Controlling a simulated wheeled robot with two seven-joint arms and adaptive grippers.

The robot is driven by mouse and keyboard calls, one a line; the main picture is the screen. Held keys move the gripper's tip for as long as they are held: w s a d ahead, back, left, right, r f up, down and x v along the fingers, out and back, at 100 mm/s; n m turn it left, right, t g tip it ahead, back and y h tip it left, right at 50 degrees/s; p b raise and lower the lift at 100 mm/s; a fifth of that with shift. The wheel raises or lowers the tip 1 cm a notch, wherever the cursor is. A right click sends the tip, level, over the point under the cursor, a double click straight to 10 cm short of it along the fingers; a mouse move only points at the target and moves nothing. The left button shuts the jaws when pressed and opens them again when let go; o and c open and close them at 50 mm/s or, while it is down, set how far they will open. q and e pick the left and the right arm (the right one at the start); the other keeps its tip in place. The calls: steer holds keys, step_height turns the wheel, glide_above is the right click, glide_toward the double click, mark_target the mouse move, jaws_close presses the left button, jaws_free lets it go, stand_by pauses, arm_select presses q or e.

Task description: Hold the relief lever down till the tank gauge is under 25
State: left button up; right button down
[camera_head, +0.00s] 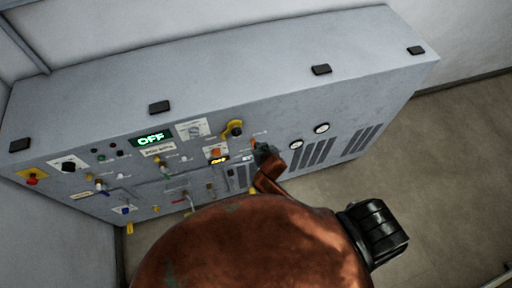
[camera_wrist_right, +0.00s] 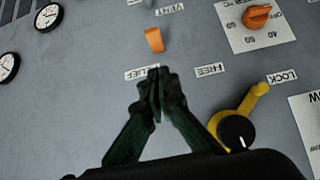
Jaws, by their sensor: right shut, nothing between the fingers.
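The relief lever is a small orange lever (camera_wrist_right: 154,40) on the grey panel, between a VENT label and a partly covered RELIEF label (camera_wrist_right: 142,73). It also shows in the head view (camera_head: 253,143). My right gripper (camera_wrist_right: 155,75) is shut and empty. Its tips overlap the RELIEF label in the wrist view, just below the lever with a small gap in the picture; contact with the panel cannot be told. In the head view the right gripper (camera_head: 264,150) is beside the lever. Two round white gauges (camera_head: 296,144) (camera_head: 321,128) are to its right; their readings are too small to tell. My left gripper is out of view.
A yellow lever with a black hub (camera_wrist_right: 238,130) sits beside the gripper, with FREE and LOCK labels. An orange dial knob (camera_wrist_right: 257,16) is farther up. The grey cabinet (camera_head: 230,75) carries many other knobs and switches at left. Floor (camera_head: 450,170) is clear at right.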

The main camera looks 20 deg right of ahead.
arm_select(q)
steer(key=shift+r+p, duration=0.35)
arm_select(e)
steer(key=w+f, duration=0.3)
steer(key=f, duration=0.3)
steer(key=shift+d+f, duration=0.15)
steer(key=shift+f, duration=0.25)
